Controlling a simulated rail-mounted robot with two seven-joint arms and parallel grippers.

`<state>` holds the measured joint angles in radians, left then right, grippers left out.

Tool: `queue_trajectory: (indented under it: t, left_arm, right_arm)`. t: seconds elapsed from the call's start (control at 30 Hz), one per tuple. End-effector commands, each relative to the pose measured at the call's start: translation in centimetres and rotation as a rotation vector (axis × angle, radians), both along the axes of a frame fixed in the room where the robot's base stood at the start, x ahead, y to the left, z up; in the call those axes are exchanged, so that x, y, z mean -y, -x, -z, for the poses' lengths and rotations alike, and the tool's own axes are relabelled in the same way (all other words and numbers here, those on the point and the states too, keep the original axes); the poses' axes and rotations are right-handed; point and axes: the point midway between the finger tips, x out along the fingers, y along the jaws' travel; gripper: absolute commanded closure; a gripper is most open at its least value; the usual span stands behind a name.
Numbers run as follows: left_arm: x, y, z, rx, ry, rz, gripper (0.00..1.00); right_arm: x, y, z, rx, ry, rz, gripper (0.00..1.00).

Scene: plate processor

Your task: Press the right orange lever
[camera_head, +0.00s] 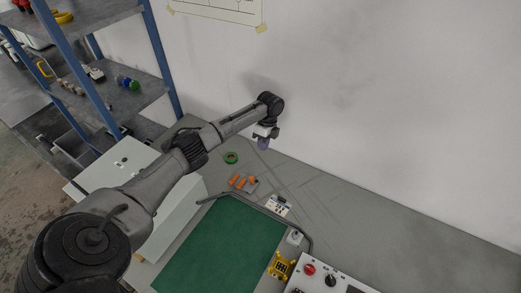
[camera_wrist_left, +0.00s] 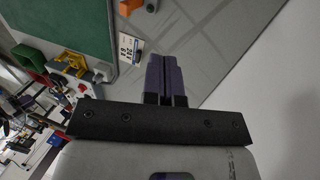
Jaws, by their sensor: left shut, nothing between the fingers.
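Several small orange levers (camera_head: 241,183) sit on a grey block on the bench in the head view. The rightmost orange lever (camera_head: 252,180) stands closest to the wall. In the left wrist view an orange lever (camera_wrist_left: 128,6) is cut off by the top edge, left of the fingers. My left gripper (camera_head: 263,145) hangs above the bench near the wall, beyond the levers and apart from them. Its purple fingers (camera_wrist_left: 163,57) are shut together with nothing between them. My right gripper is in neither view.
A green mat (camera_head: 220,250) with a dark bar along its edge lies in front. A green ring (camera_head: 231,157), a small white device (camera_head: 278,205), a yellow part (camera_head: 281,267) and a control panel (camera_head: 330,281) are nearby. Bench at the right is clear.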

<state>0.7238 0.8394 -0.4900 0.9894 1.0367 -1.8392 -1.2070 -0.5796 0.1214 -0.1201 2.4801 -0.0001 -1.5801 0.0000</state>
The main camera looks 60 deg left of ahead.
Motion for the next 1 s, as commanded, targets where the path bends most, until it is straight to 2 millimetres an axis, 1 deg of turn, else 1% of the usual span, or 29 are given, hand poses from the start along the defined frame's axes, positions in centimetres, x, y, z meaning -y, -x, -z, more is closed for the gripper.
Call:
queue_trajectory:
  t: [0.03,0.4,0.5,0.7,1.0]
  left_arm:
    - [0.2,0.4,1.0,-0.005,0.001,0.001,1.00]
    - [1.2,2.2,7.9,-0.005,0.001,-0.001,1.00]
    - [1.6,3.2,7.8,-0.002,0.000,0.002,1.00]
    - [2.5,4.7,8.2,-0.002,-0.001,0.001,1.00]
    - [3.0,5.5,8.5,-0.001,0.000,-0.001,1.00]
  right_arm:
    - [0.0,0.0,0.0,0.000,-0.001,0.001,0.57]
    - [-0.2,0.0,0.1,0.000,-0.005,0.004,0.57]
    - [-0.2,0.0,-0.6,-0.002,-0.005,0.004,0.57]
    - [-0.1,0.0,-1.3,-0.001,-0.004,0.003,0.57]
    - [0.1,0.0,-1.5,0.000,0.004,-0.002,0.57]
